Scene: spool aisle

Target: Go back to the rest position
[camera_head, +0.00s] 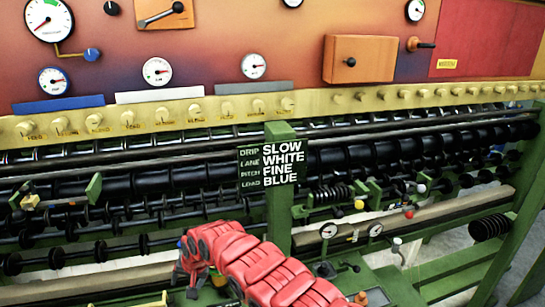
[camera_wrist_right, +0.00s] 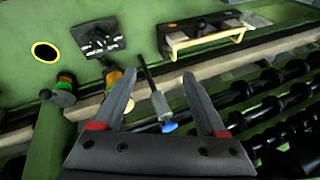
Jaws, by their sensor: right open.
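My right gripper (camera_head: 188,277) shows as dark parts at the end of my red arm, low in the middle of the head view, in front of the green machine. In the right wrist view my right gripper (camera_wrist_right: 159,77) has its two dark fingers spread apart, with red patches near their bases. A metal lever with a blue tip (camera_wrist_right: 157,101) shows between the fingers. Nothing is seen clamped; whether a finger touches the lever I cannot tell. My left gripper is not in view.
A green post (camera_head: 279,190) with a sign (camera_head: 272,166) reading SLOW, WHITE, FINE, BLUE stands behind my arm. Rows of black rollers (camera_head: 380,152) run across the machine. A yellow-framed handle (camera_wrist_right: 207,40) and small knobs (camera_wrist_right: 64,92) sit beyond my fingers. Grey floor shows at the right.

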